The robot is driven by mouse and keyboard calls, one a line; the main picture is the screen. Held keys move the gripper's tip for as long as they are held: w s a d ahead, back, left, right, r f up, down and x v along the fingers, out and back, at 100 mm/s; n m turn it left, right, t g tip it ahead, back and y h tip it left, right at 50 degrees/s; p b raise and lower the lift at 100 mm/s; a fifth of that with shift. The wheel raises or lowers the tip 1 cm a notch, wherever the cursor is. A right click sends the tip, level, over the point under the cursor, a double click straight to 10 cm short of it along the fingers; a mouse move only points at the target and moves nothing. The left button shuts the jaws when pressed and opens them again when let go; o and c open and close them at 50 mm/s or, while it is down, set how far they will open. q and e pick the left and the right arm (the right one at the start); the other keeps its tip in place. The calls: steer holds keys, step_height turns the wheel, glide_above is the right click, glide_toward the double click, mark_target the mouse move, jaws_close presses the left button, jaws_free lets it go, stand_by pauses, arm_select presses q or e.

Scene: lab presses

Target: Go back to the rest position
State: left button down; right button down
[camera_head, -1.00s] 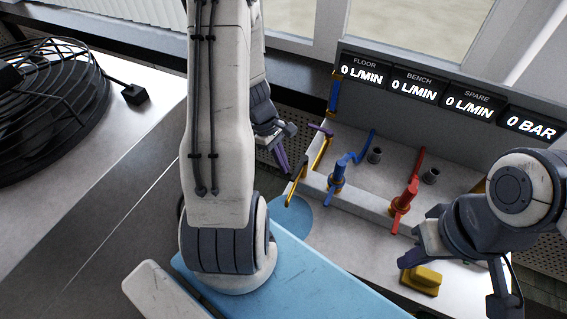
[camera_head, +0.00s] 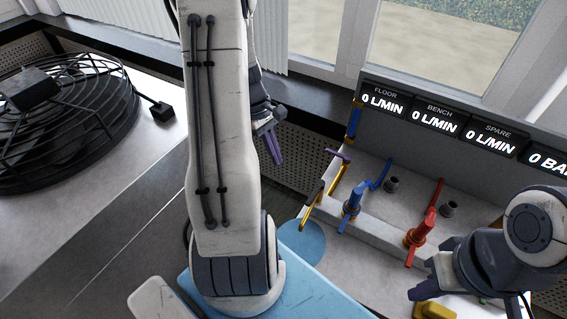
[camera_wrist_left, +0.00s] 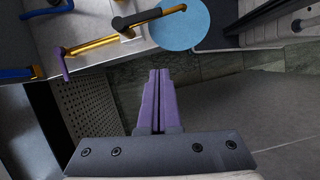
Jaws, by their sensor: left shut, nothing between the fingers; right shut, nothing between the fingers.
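My right gripper (camera_head: 416,292) is low at the right, just above a yellow block (camera_head: 434,312), partly cut off by the picture edge. I cannot tell from the picture whether it touches the block.
The bench carries a blue-handled valve (camera_head: 351,205), a red-handled valve (camera_head: 421,233) and a brass pipe (camera_head: 338,182). Display panels (camera_head: 433,118) stand behind, reading zero. A blue disc (camera_head: 303,243) lies at the bench's left end. A black fan (camera_head: 70,115) rests on the left counter (camera_head: 95,205).

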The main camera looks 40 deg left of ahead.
arm_select(q)
steer(key=d+r+m+g+y, duration=0.1)
steer(key=d+r+m, duration=0.4)
steer(key=d, duration=0.5)
steer(key=d+r+m+y, duration=0.1)
steer(key=d+r+m, duration=0.1)
steer(key=d+m, duration=0.75)
steer(key=s+d+r+m+t+y, duration=0.1)
steer(key=s+d+r+m, duration=0.2)
steer(key=s+d+m, duration=0.8)
steer(key=shift+s+d+r, duration=0.15)
steer(key=shift+s+d, duration=0.2)
steer(key=shift+s, duration=0.75)
